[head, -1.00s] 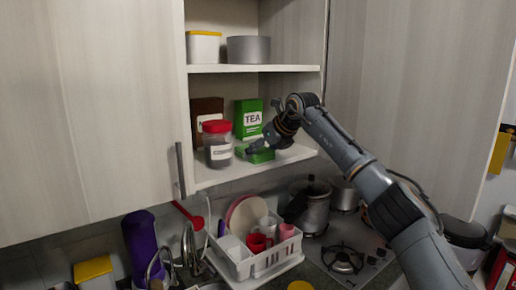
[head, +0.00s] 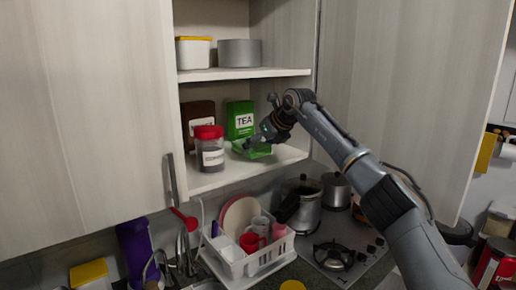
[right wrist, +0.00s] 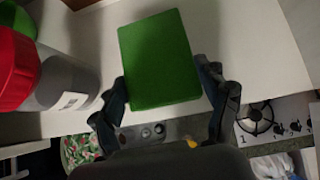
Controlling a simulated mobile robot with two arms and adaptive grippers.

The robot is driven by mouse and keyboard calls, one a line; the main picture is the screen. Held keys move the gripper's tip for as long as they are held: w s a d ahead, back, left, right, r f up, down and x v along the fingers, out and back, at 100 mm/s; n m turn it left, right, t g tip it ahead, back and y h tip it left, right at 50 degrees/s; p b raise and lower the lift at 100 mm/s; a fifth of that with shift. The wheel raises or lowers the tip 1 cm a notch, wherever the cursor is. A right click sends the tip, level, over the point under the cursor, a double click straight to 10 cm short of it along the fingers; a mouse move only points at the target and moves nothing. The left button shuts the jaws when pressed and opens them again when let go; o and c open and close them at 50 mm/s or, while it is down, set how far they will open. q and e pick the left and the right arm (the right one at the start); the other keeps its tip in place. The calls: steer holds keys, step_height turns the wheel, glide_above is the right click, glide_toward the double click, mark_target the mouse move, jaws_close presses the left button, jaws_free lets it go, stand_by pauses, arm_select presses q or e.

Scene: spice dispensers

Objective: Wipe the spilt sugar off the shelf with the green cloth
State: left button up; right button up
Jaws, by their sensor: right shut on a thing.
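The green cloth (head: 262,151) is a flat rectangular block at the lower cabinet shelf (head: 225,180), in front of the green tea box (head: 240,121) and right of the red-lidded jar (head: 210,157). My right gripper (head: 251,143) is shut on the cloth, reaching in from the right. In the right wrist view the cloth (right wrist: 160,60) lies between the two fingers over the pale shelf (right wrist: 235,40). I cannot make out any spilt sugar; the cloth and gripper hide part of the shelf. My left gripper is not in view.
A brown packet (head: 197,112) stands behind the jar. The open cabinet door (head: 80,110) is at the left. Below are a dish rack (head: 250,265) and hob (head: 335,258).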

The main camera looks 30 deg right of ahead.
steer(key=shift+r, duration=0.65)
steer(key=s+b, duration=0.1)
steer(key=b, duration=0.1)
steer(key=s+b, duration=0.3)
steer(key=s, duration=0.1)
steer(key=shift+s+d+f+b, duration=0.2)
steer(key=shift+s+d+b, duration=0.05)
steer(key=shift+d+b, duration=0.15)
steer(key=s+d+b, duration=0.2)
steer(key=s+b, duration=0.5)
steer(key=s, duration=0.7)
steer(key=shift+s+r, duration=0.2)
steer(key=shift+s, duration=0.05)
steer(key=shift+a, duration=0.1)
steer(key=w+a+f+m+h+b, duration=0.1)
steer(key=w+a+f, duration=0.1)
steer(key=a+f, duration=1.15)
steer(key=s+a+f, duration=0.6)
steer(key=a+f, duration=0.5)
steer(key=f, duration=0.1)
steer(key=shift+s+f+m+b, duration=0.2)
steer(key=shift+m+b, duration=0.1)
steer(key=shift+m, duration=0.1)
